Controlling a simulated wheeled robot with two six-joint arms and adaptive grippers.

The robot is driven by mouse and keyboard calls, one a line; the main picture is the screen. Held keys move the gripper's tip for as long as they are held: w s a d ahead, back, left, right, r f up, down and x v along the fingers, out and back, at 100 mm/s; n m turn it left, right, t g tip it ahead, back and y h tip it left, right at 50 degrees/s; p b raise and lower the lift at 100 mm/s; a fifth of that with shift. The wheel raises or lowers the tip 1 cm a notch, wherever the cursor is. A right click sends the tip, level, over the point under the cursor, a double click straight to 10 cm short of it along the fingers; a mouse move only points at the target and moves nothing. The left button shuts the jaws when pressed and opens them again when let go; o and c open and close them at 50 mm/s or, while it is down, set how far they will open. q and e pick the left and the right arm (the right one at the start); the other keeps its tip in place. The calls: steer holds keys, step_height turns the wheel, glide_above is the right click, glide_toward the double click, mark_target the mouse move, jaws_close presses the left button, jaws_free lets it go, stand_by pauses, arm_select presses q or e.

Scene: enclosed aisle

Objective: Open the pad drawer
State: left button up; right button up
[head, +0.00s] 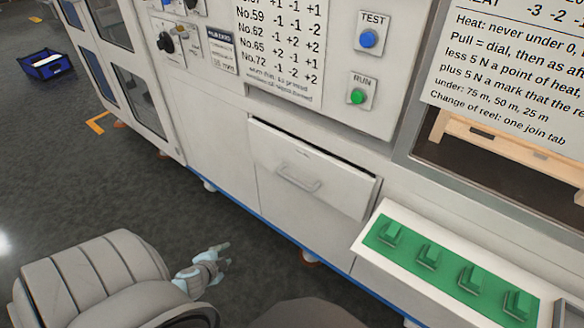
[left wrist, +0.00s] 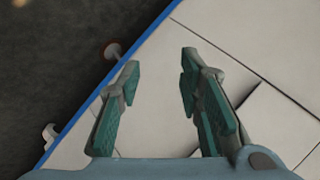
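A pale drawer front (head: 330,185) with a bar handle (head: 298,180) is set in the lower cabinet. It stands out slightly from the panel around it, with a dark gap along part of its top edge. No label on it is readable, so I cannot confirm it is the pad drawer. My left gripper (head: 228,253) is low in front of the cabinet, left of and below the handle, apart from it. In the left wrist view, its teal-padded fingers (left wrist: 158,85) are spread with nothing held between them. My right gripper is not in view.
A white tray (head: 356,250) with several green pads (head: 430,257) juts out right of the drawer. TEST (head: 368,38) and RUN (head: 357,96) buttons are above. A blue bin (head: 45,66) stands on the floor at far left.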

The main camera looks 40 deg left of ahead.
arm_select(q)
steer(key=w+a+r+m+t+b, duration=0.1)
steer(key=w+r+m+t+b, duration=0.35)
steer(key=w, duration=0.45)
steer(key=m+t+h+b, duration=0.2)
steer(key=m+t+h, duration=0.15)
steer(key=m, duration=0.25)
glide_toward(294, 183)
steer(key=shift+h, duration=0.35)
steer(key=w, duration=0.3)
steer(key=w+f, duration=0.1)
steer(key=w, duration=0.2)
steer(key=w+f, duration=0.1)
steer(key=w, duration=0.2)
steer(key=shift+w+a+f+p, duration=0.15)
steer(key=shift+w+a+p, duration=0.2)
steer(key=shift+w, duration=0.45)
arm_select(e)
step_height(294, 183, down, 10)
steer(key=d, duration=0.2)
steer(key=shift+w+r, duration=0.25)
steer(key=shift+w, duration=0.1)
